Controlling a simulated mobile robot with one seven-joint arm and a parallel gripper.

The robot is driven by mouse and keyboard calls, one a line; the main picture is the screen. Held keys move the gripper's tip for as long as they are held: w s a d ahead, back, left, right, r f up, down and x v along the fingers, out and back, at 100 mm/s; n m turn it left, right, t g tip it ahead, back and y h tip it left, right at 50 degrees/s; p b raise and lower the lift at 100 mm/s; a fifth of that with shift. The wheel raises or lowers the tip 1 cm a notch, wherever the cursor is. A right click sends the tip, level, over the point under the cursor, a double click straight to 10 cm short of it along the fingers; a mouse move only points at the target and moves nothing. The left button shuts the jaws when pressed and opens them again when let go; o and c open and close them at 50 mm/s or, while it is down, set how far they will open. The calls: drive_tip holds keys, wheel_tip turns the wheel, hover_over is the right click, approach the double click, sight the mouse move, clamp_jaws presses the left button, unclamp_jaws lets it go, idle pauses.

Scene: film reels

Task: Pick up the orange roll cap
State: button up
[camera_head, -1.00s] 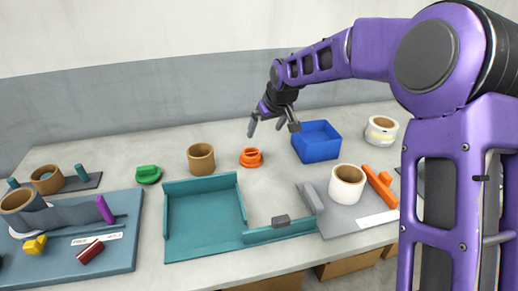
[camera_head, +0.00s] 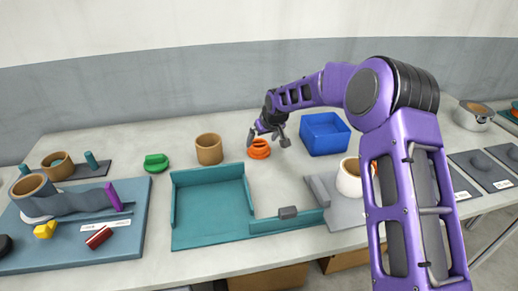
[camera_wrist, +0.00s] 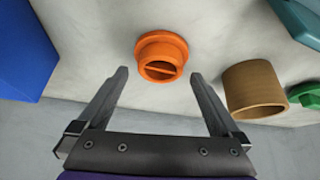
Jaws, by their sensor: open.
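The orange roll cap (camera_head: 259,149) stands on the pale table between the brown cardboard roll and the blue bin. It is round, with a wider flange and a bar across its open top. In the wrist view the cap (camera_wrist: 161,56) is at the upper middle, ahead of my fingertips and roughly centred between them. My gripper (camera_head: 268,138) is open and empty, close to the cap and just above it in the head view. In the wrist view my gripper's two fingers (camera_wrist: 158,76) are spread wide, and neither appears to touch the cap.
A brown cardboard roll (camera_head: 209,149) stands left of the cap, and a green cap (camera_head: 156,163) lies farther left. A blue bin (camera_head: 325,133) stands right. A teal tray (camera_head: 209,243) lies in front. A white roll (camera_head: 349,179) stands front right, partly behind my arm.

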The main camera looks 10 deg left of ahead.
sight(260, 144)
drive_tip(key=x, duration=0.3)
drive_tip(key=shift+w+a+f, duration=0.15)
drive_tip(key=shift+f, duration=0.1)
drive_tip(key=c, duration=1.2)
